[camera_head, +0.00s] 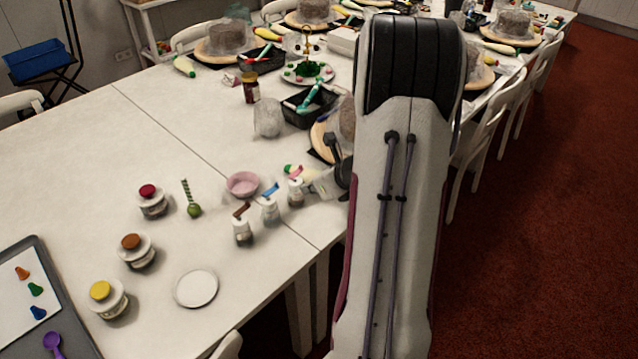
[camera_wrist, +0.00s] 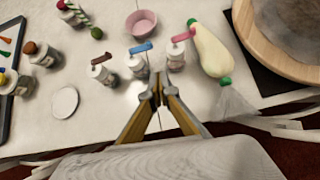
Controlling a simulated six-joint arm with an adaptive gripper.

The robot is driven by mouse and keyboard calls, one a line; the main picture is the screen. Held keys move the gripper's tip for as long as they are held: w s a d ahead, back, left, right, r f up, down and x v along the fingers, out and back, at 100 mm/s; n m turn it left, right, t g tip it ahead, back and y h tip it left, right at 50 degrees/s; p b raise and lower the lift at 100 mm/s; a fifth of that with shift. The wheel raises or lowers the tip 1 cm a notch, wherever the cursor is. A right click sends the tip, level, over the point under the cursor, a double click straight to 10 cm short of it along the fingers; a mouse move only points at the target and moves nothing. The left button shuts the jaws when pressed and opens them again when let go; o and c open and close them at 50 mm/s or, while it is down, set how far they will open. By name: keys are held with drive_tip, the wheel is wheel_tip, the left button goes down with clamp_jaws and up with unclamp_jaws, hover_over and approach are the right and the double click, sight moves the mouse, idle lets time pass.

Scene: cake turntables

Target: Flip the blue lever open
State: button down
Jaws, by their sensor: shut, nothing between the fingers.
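The blue lever (camera_head: 270,190) sits on top of a small white bottle (camera_head: 271,211), between two similar bottles. In the head view it slants up to the right. In the wrist view the blue lever (camera_wrist: 141,47) lies across the bottle's top, with the white bottle (camera_wrist: 138,67) below it. My gripper (camera_wrist: 157,86) is shut and empty. Its tips appear just below and right of the blue-lever bottle in the picture; I cannot tell whether they touch anything. In the head view my arm hides much of the gripper.
A brown-lever bottle (camera_wrist: 102,70) stands left and a pink-lever bottle (camera_wrist: 176,55) right of the blue one. A pink bowl (camera_wrist: 141,22) is behind; a cream piping bag (camera_wrist: 212,50) lies right. A white disc (camera_head: 196,289) lies on open table at front left.

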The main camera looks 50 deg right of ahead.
drive_tip(key=shift+d+v, duration=0.15)
drive_tip(key=shift+v, duration=0.9)
drive_tip(key=shift+d+v, duration=0.15)
drive_tip(key=shift+v, duration=0.9)
drive_tip(key=shift+w, duration=0.1)
drive_tip(key=c, duration=2.2)
unclamp_jaws()
drive_tip(key=w+a+n+g+y, duration=0.1)
drive_tip(key=w+a+n+y, duration=0.2)
drive_tip(key=w+n, duration=0.55)
drive_tip(key=shift+w+d+r+m+g+h, duration=0.2)
drive_tip(key=shift+w+d+m+g, duration=0.45)
drive_tip(key=shift+d+g, duration=0.3)
drive_tip(key=shift+w+d+r+m+g+h, duration=0.1)
drive_tip(key=shift+w+d+r+m+g, duration=0.1)
drive_tip(key=shift+w+d+m+g, duration=0.5)
